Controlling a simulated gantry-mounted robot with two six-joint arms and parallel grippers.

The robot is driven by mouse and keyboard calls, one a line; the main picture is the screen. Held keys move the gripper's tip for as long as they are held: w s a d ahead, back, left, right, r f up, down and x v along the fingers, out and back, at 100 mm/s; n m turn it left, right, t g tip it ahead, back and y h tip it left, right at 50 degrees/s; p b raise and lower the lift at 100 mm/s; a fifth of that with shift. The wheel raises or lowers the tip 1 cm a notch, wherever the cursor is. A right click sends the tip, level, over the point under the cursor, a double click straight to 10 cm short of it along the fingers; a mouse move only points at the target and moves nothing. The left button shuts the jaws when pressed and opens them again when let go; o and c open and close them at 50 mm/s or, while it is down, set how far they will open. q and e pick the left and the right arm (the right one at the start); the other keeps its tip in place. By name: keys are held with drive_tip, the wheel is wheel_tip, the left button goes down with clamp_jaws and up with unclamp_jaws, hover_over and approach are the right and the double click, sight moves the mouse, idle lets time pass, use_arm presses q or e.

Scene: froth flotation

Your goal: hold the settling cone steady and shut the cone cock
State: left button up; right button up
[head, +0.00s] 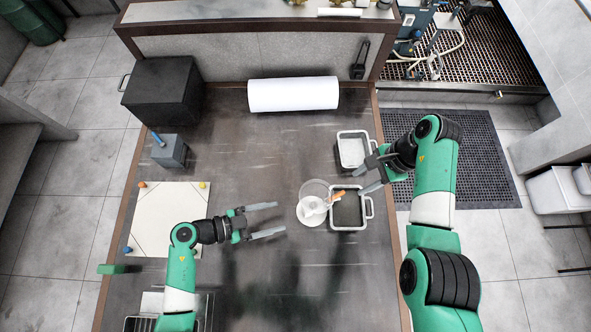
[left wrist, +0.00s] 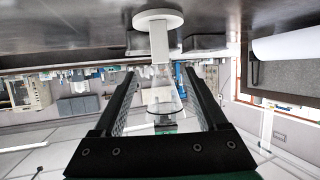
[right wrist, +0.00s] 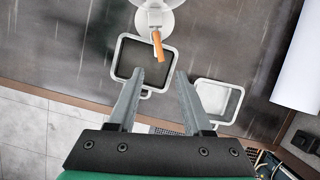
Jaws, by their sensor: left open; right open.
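The settling cone (head: 313,188) is clear, on a white stand with a round base (head: 308,211). In the left wrist view, which looks upside down, the clear cone (left wrist: 163,101) shows between the fingers, with the white base (left wrist: 158,19) at the top. The orange cone cock handle (head: 336,196) points right in the head view; it also shows in the right wrist view (right wrist: 158,46). My left gripper (head: 281,218) is open and empty, just left of the stand. My right gripper (head: 365,168) is open and empty, right of the handle and apart from it.
A white-rimmed tray with a dark inside (head: 349,228) stands beside the cone, under the handle. A pale tray (head: 354,152) is behind it. A paper roll (head: 293,94), a black box (head: 163,92) and a white sheet (head: 165,215) lie elsewhere. The table's front middle is clear.

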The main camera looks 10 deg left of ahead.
sight(321, 203)
use_arm(q)
drive_tip(key=x, duration=1.1)
drive_tip(key=shift+w+d, duration=0.15)
drive_tip(key=shift+d, duration=0.05)
